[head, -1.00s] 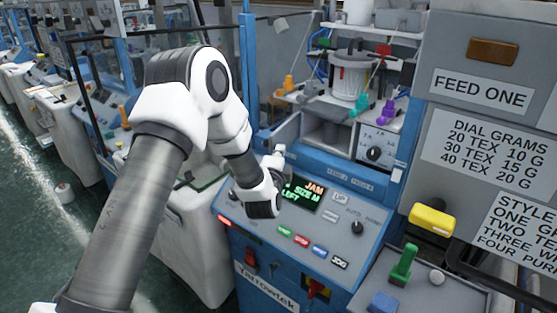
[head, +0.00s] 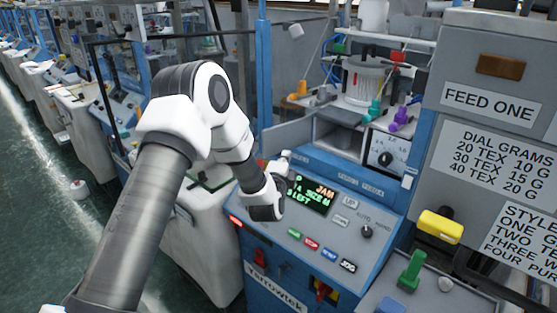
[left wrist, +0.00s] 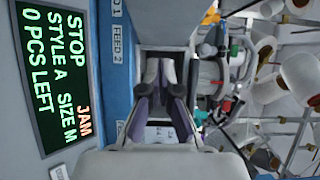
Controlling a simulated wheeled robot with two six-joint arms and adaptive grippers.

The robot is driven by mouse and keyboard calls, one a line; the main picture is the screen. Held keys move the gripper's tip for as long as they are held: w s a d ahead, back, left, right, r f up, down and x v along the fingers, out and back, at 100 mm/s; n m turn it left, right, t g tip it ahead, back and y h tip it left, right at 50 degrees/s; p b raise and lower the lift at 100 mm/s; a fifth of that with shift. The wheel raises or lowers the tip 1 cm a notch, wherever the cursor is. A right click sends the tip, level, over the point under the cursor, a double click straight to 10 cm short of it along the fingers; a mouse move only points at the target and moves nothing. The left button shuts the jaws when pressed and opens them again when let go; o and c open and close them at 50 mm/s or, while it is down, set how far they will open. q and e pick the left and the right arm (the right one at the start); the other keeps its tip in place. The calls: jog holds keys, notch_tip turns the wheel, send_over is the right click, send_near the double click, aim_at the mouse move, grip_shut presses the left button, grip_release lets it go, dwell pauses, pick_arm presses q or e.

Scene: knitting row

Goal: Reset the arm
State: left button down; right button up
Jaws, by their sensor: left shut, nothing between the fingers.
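My left arm comes in from the left in the head view and bends down to the blue and grey knitting machine's control panel (head: 320,228). My left gripper (head: 283,160) is mostly hidden behind my wrist, close to the lit display (head: 313,196). In the left wrist view the gripper (left wrist: 163,70) is shut and empty, its dark fingers together in front of the machine. The display there (left wrist: 52,75) reads STOP, STYLE A SIZE M, 0 PCS LEFT and JAM. My right gripper is out of view.
A dial (head: 385,159) and yarn parts sit above the panel. A grey signboard (head: 470,60) with a yellow handle (head: 440,227) stands at right. A tray with a green handle (head: 411,272) is at bottom right. Other machines line the left beside open green floor (head: 35,215).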

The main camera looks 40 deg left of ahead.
pick_arm(q)
jog(key=shift+s+b, duration=1.35)
jog(key=shift+s, duration=4.35)
jog(key=s+d+f+m+g+h+b, duration=0.1)
jog(key=s+d+f+g+h, duration=0.2)
jog(key=f, duration=0.6)
jog(key=s+d+f+m+g+h+b, duration=0.1)
jog(key=s+d+f, duration=0.1)
jog(key=d+f, duration=0.5)
jog(key=s+d+f+m+g+h+b, duration=0.1)
jog(key=s+d+f+m+g+h, duration=0.15)
jog(key=f, duration=0.85)
jog(key=s+d+f+n+g, duration=0.2)
jog(key=s+f+n+g, duration=0.1)
jog(key=s+n, duration=0.3)
jog(key=s+d+f+n+g, duration=0.2)
jog(key=s+f+n, duration=0.3)
jog(key=s, duration=0.5)
jog(key=s+d+f+n+g, duration=0.2)
jog(key=s+f+n+g, duration=0.2)
jog(key=s+n, duration=0.3)
jog(key=shift+s+d+g, duration=0.25)
jog(key=shift+s+g, duration=0.25)
jog(key=shift+g, duration=0.05)
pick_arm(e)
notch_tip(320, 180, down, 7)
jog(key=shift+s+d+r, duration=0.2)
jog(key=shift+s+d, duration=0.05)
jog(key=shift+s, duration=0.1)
